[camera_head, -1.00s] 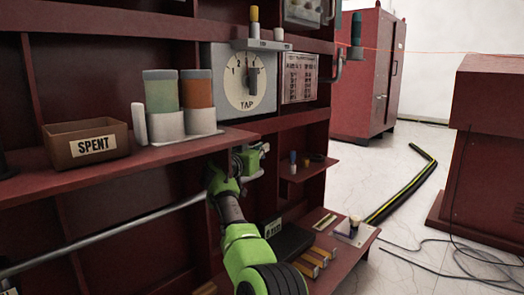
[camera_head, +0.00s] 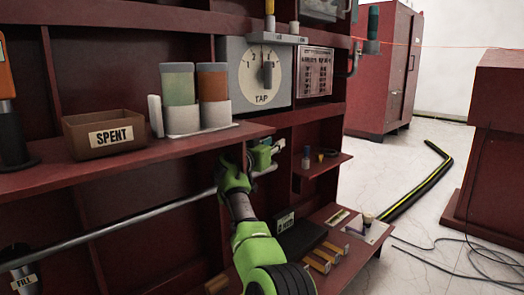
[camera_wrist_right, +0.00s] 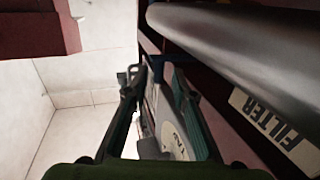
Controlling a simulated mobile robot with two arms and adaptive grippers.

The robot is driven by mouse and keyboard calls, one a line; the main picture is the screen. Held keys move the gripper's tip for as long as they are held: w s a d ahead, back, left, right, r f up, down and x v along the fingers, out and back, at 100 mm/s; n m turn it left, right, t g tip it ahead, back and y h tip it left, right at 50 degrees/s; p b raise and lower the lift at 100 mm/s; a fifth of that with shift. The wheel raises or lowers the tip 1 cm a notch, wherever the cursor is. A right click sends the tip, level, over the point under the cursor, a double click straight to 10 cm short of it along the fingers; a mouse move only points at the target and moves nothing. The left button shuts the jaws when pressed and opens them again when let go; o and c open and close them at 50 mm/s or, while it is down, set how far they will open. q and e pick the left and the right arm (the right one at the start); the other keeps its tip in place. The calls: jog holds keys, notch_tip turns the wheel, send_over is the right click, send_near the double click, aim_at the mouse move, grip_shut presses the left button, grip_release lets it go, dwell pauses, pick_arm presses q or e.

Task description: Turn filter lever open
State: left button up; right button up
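My right gripper (camera_head: 272,156) is at the panel, just below the shelf edge and near the end of a grey pipe (camera_head: 130,225). In the right wrist view its two dark fingers (camera_wrist_right: 158,105) stand apart, with the white TAP dial visible between them. A FILTER label (camera_wrist_right: 271,125) sits beside a thick grey cylinder (camera_wrist_right: 235,45) at the right. I cannot clearly make out the filter lever; the gripper hides the spot in the head view, and I cannot tell whether it touches anything. My left gripper is not in view.
The shelf (camera_head: 60,178) above my right arm holds a SPENT box (camera_head: 103,136) and two jars (camera_head: 196,97). A small side shelf (camera_head: 325,165) is right of the gripper. A lower shelf (camera_head: 350,270) carries several small items. The floor at the right has cables.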

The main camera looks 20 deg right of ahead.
jog(key=v, duration=1.1)
